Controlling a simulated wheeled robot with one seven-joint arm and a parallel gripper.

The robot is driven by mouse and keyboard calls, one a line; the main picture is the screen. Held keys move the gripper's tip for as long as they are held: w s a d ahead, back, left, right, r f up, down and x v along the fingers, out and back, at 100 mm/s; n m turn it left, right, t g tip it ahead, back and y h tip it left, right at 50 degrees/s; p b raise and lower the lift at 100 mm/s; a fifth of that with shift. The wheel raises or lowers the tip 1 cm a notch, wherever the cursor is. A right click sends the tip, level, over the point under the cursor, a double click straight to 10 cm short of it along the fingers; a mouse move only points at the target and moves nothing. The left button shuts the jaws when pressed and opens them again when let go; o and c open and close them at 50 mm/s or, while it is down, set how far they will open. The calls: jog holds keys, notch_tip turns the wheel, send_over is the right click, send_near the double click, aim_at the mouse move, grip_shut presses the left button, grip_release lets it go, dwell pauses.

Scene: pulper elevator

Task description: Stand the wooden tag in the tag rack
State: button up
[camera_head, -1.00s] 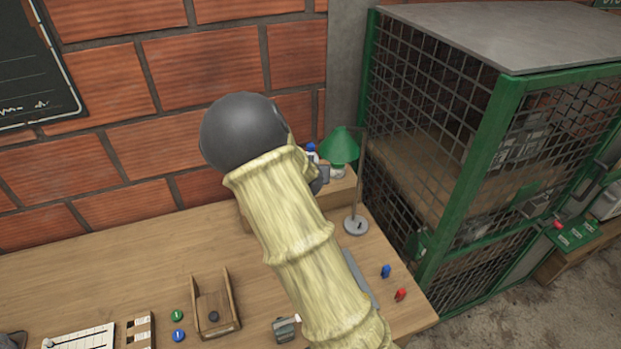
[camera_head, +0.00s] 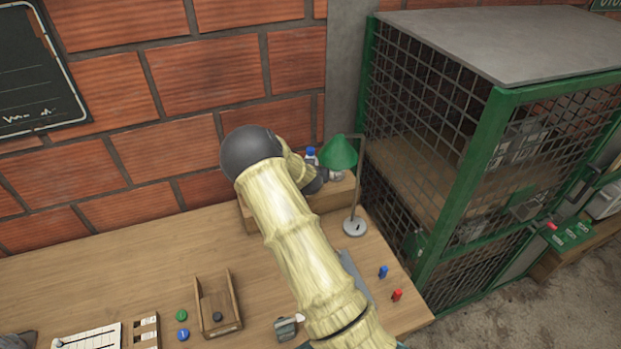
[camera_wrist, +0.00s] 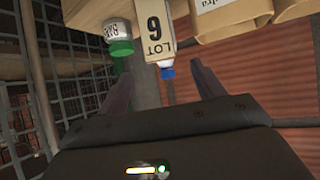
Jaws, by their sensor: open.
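In the wrist view, a pale, upright wooden-looking piece marked "LOT 6" (camera_wrist: 153,28) appears upside down; I cannot tell whether it is the wooden tag. My gripper (camera_wrist: 163,70) is open, with its two dark fingers apart, and the piece's end shows beyond the gap between them. Nothing is visibly held. In the head view my arm mostly hides the gripper, by the raised wooden ledge (camera_head: 262,219) at the back of the desk. A small slotted wooden piece (camera_head: 144,333) at the desk's front left may be the tag rack; I cannot be sure.
A green-capped jar (camera_wrist: 119,42) and blue-capped bottle (camera_wrist: 167,72) are close to my fingers. A green lamp (camera_head: 339,152) stands right of my arm. A wooden tray (camera_head: 233,298) is on the desk. A green mesh cage (camera_head: 492,170) stands right. The desk's left middle is clear.

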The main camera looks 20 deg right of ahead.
jog(key=shift+x, duration=0.75)
jog(key=shift+f+p, duration=0.1)
jog(key=shift+p, duration=0.2)
jog(key=shift+p+x, duration=1.5)
jog(key=shift+x, duration=1.1)
jog(key=shift+a, duration=0.1)
jog(key=c, duration=1.4)
